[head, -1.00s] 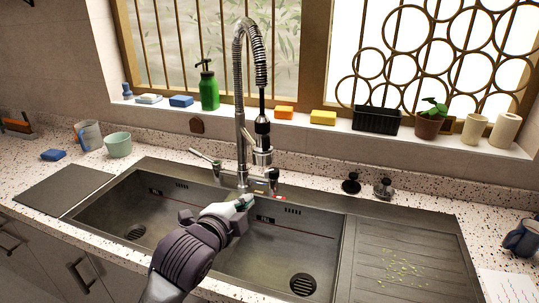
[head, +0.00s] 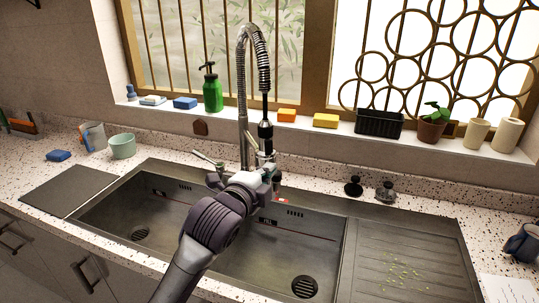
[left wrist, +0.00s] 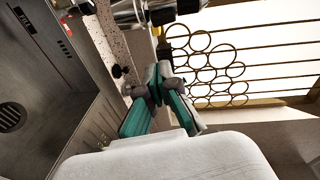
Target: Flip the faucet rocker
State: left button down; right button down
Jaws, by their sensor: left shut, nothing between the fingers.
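The chrome faucet (head: 244,130) stands behind the sink with a tall spring neck and a hanging spray head (head: 265,132). A lever (head: 207,158) sticks out to the left of its base. I cannot make out the rocker clearly; my gripper covers much of the faucet's lower body. My left gripper (head: 268,174) is in front of that lower body, and I cannot tell whether it touches it. In the left wrist view its green-padded fingers (left wrist: 158,78) are shut and empty, with chrome faucet parts (left wrist: 140,12) just beyond them. My right gripper is not in view.
The double sink (head: 300,228) lies below my left arm, with a drainboard (head: 400,235) on the right. Two dark knobs (head: 353,186) (head: 386,192) stand right of the faucet. A green soap bottle (head: 212,90), sponges and pots line the windowsill.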

aim_at(268, 158)
pick_arm(q)
jog(key=w, duration=0.2)
jog(key=w+p, duration=0.1)
jog(key=w, duration=0.1)
jog(key=w+p, duration=0.1)
jog(key=w, duration=0.2)
jog(key=shift+d+f, duration=0.35)
jog(key=shift+d, duration=0.05)
jog(key=shift+w+a+f, duration=0.15)
jog(key=shift+w+a, duration=0.1)
jog(key=shift+w, duration=0.1)
jog(key=shift+w+a+f+m+t+b, duration=0.2)
jog(key=shift+w+m+t+b, duration=0.2)
jog(key=shift+b, duration=0.4)
jog(key=shift+d, duration=0.1)
